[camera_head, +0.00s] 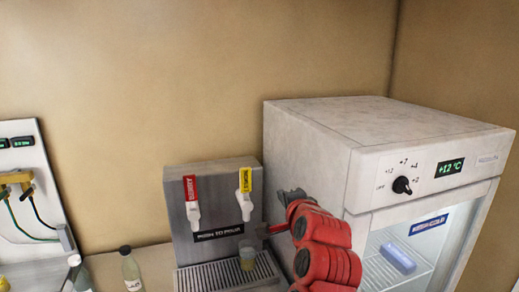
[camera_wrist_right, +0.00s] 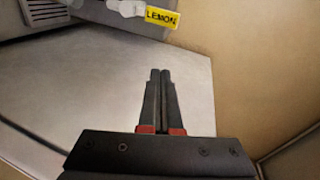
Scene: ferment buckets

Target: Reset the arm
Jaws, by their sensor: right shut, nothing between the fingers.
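My right arm, with red and dark links, comes up from the bottom in the head view, in front of the white fridge's left side. My right gripper (camera_head: 265,231) is beside the drink dispenser (camera_head: 215,215), near its right edge, and small in that view. In the right wrist view the two dark fingers of the right gripper (camera_wrist_right: 160,72) lie together, shut and empty, with red parts at their bases. The yellow LEMON label (camera_wrist_right: 161,17) shows beyond them at the top. My left gripper is not in view.
A white fridge (camera_head: 310,150) with a glass door stands close on the right. A cup (camera_head: 247,259) is on the drip tray (camera_head: 205,278) under the yellow-labelled tap (camera_head: 244,195). A bottle (camera_head: 131,270) stands left of the dispenser. A panel with hoses (camera_head: 35,180) is far left.

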